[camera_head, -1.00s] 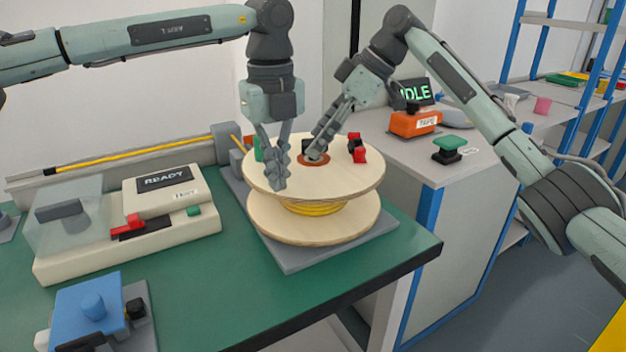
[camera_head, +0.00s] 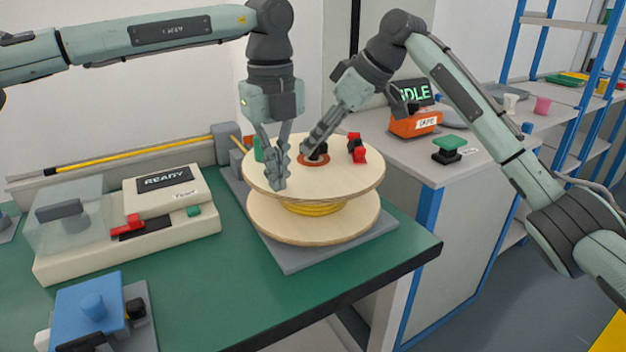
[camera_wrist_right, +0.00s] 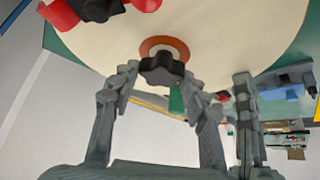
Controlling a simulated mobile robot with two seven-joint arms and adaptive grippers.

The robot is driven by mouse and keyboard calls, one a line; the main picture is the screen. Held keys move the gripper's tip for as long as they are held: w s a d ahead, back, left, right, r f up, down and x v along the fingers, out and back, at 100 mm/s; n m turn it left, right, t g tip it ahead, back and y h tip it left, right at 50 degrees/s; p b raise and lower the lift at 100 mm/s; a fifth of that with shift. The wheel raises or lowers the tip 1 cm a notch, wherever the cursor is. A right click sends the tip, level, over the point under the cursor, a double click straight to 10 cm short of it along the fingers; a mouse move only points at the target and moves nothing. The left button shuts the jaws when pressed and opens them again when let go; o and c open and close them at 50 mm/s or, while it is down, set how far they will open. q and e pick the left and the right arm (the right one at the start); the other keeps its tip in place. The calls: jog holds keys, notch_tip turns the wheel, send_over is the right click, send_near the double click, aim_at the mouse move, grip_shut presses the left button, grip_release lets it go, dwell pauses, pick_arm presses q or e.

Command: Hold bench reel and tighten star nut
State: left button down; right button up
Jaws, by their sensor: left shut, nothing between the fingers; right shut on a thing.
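The bench reel (camera_head: 345,182) has two pale wooden flanges with yellow cable wound between them. It stands on a grey plate at the green bench's right end. The black star nut (camera_head: 320,150) sits at the hub over an orange-brown ring; it also shows in the right wrist view (camera_wrist_right: 162,69). My right gripper (camera_head: 308,155) is at the hub, shut on the star nut, with a finger on either side of it in the wrist view. My left gripper (camera_head: 278,182) points down at the top flange's front-left part, shut and empty. Its exact fingertip contact is hard to tell.
A tester marked READY (camera_head: 165,180) and a blue device (camera_head: 90,315) stand left on the bench. An orange tape box (camera_head: 414,123) and green button (camera_head: 449,145) are right.

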jog(key=m+t, duration=0.1)
jog(key=m, duration=0.1)
jog(key=m+t+h, duration=0.1)
jog(key=m, duration=0.1)
jog(key=shift+m+t+h, duration=0.3)
jog(key=shift+m, duration=0.1)
jog(key=shift+c, duration=0.2)
jog(key=m+h, duration=0.1)
jog(key=m, duration=0.2)
jog(key=shift+w+t+h, duration=0.1)
jog(key=shift+t+h, duration=0.2)
jog(key=shift+t, duration=0.1)
jog(key=shift+o, duration=0.2)
jog(key=m, duration=0.1)
jog(key=m+h, duration=0.1)
jog(key=shift+w+d+m+h, duration=0.15)
jog(key=shift+d+m+h, duration=0.1)
jog(key=shift+m+h, duration=0.05)
jog(key=o, duration=1)
jog(key=shift+d, duration=0.1)
jog(key=shift+o, duration=0.2)
